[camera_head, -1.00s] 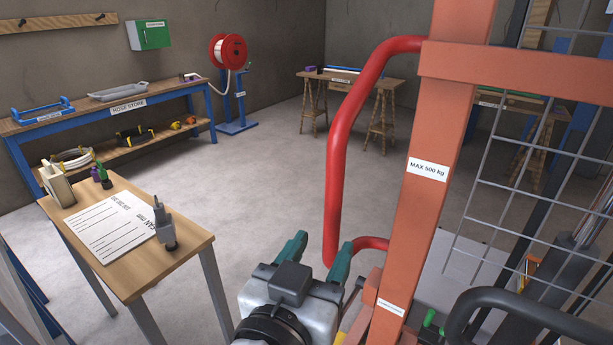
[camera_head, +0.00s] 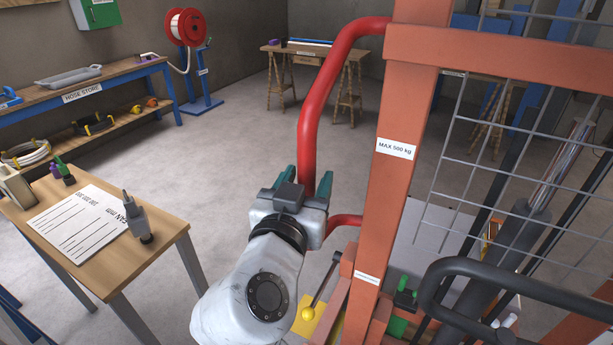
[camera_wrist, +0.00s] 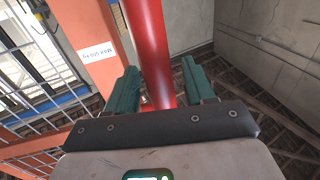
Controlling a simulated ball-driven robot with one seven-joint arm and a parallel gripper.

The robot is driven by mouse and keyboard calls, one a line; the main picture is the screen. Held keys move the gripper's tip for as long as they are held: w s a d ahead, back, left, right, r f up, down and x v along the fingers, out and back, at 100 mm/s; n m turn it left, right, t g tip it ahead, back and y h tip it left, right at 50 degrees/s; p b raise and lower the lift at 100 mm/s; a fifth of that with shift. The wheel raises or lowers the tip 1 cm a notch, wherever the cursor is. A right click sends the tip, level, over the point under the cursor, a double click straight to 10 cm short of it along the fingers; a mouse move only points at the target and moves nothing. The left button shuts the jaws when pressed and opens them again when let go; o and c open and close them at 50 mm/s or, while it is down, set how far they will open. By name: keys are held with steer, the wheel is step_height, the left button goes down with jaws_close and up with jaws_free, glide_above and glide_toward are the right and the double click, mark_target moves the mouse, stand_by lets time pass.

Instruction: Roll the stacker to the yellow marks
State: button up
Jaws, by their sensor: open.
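The stacker is an orange frame (camera_head: 400,180) with a "MAX 500 kg" label and a wire mesh guard. Its red bent tube handle (camera_head: 309,130) shows on the near left side. My gripper (camera_head: 302,182) is open at the lower part of this handle. In the wrist view, the red tube (camera_wrist: 152,45) runs between the two teal fingers of my gripper (camera_wrist: 160,88), with gaps beside it; I cannot tell if either finger touches. A yellow patch (camera_head: 304,328) lies low beside the stacker; I cannot tell whether it is a floor mark.
A small wooden table (camera_head: 145,260) with a paper stands at left. A blue-legged hose store bench (camera_head: 125,80) and red hose reel (camera_head: 186,27) are behind. A trestle table (camera_head: 320,57) stands at the back. The grey floor (camera_head: 240,130) between is clear.

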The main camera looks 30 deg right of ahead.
steer(key=shift+c, duration=0.4)
jaws_close()
